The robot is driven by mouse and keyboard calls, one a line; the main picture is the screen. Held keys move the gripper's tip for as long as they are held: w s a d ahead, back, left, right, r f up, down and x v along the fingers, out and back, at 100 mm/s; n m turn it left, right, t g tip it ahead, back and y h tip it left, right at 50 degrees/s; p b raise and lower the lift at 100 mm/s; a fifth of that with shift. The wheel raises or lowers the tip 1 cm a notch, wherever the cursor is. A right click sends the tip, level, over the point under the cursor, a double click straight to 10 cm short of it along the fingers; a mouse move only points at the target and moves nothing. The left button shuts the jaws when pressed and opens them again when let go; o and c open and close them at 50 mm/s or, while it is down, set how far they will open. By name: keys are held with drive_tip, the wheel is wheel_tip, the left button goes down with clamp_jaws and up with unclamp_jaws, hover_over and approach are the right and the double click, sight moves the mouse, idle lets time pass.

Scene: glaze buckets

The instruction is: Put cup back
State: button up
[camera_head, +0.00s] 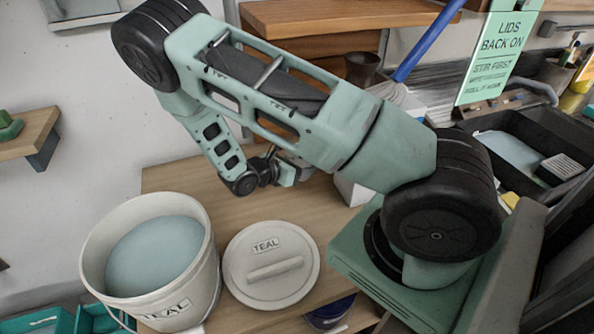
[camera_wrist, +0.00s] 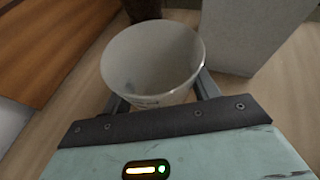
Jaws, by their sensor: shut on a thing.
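A white cup (camera_wrist: 152,62) stands mouth up between the two fingers of my gripper (camera_wrist: 163,93) in the wrist view. My gripper is shut on it. The inside of the cup looks empty, and part of some lettering shows low on its near side. In the head view my gripper (camera_head: 288,173) is over the back of the wooden table (camera_head: 180,178), partly behind my arm. I cannot make out the cup there. Whether the cup's base touches the wood is hidden.
A bucket of pale blue glaze (camera_head: 150,250) stands open at front left, marked TEAL. Its lid (camera_head: 270,265) lies beside it. In the wrist view a pale box (camera_wrist: 245,35) stands right of the cup and a wooden unit (camera_wrist: 50,45) left. A dark brown vessel (camera_head: 362,68) stands behind.

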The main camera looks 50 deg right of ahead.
drive_tip(key=shift+w+d, duration=0.45)
drive_tip(key=shift+w, duration=0.4)
wheel_tip(320, 180, down, 4)
drive_tip(key=b, duration=0.2)
drive_tip(key=shift+w+r+b, duration=0.1)
drive_tip(key=shift+r+b, duration=0.1)
drive_tip(key=shift+b, duration=0.2)
drive_tip(key=shift+f, duration=0.2)
drive_tip(key=o, duration=1.2)
